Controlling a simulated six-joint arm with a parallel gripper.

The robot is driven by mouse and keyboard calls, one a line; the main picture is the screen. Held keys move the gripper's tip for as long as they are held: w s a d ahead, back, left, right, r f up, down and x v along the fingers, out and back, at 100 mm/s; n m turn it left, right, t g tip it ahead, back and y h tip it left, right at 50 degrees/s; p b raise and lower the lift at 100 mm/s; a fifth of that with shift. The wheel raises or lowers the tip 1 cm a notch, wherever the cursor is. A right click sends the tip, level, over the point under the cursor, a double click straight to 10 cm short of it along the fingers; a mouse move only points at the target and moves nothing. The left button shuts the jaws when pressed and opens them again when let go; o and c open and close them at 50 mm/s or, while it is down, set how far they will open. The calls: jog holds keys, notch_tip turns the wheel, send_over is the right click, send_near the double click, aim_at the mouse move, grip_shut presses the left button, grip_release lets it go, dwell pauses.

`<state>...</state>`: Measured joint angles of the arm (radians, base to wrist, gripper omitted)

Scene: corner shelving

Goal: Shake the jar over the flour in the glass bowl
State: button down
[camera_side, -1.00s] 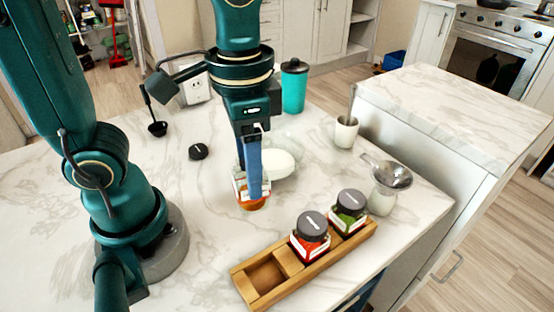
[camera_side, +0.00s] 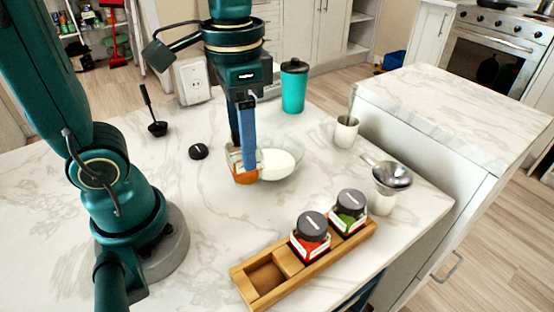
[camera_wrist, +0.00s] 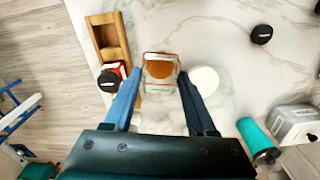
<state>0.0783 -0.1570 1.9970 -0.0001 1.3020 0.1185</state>
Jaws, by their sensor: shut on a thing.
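My gripper (camera_side: 247,160) is shut on a clear glass jar (camera_side: 238,174) with orange-brown spice and a red-edged label. The jar has no lid on and looks slightly tilted. In the wrist view the jar (camera_wrist: 160,70) sits between both fingertips, its orange contents showing. The glass bowl (camera_side: 297,163) with white flour (camera_side: 276,165) stands on the counter just right of and behind the jar. In the side view the jar overlaps the bowl's left edge; whether it is above the rim I cannot tell. The flour (camera_wrist: 204,80) shows beside the right finger in the wrist view.
A black lid (camera_side: 198,152) lies left of the bowl. A wooden rack (camera_side: 262,278) in front holds two dark-lidded jars (camera_side: 311,236) (camera_side: 348,212) and has an empty slot. A teal tumbler (camera_side: 293,88), white cup (camera_side: 345,133) and metal strainer (camera_side: 391,175) stand around.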

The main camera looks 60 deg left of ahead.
jog(key=shift+w+r+n, duration=0.15)
jog(key=shift+r+n, duration=0.05)
jog(key=shift+n, duration=0.5)
jog(key=w+a+r+n, duration=0.1)
jog(key=w+a+n, duration=0.2)
jog(key=w+n, duration=0.5)
jog(key=w+a+r+n, duration=0.15)
jog(key=w+n, duration=0.35)
jog(key=n, duration=0.6)
jog(key=w+a+f+n+h, duration=0.2)
jog(key=w+a+f+h, duration=0.1)
jog(key=a+f, duration=0.2)
jog(key=shift+f+n+t, duration=0.3)
jog(key=shift+f+t, duration=0.1)
jog(key=shift+f, duration=0.2)
jog(key=shift+h, duration=0.6)
jog(key=shift+f+t+h, duration=0.25)
jog(key=shift+t+h, duration=0.05)
jog(key=shift+h, duration=0.6)
jog(key=shift+f+t+h, duration=0.2)
jog(key=shift+t+h, duration=0.1)
jog(key=shift+h, duration=0.6)
dwell(1.9)
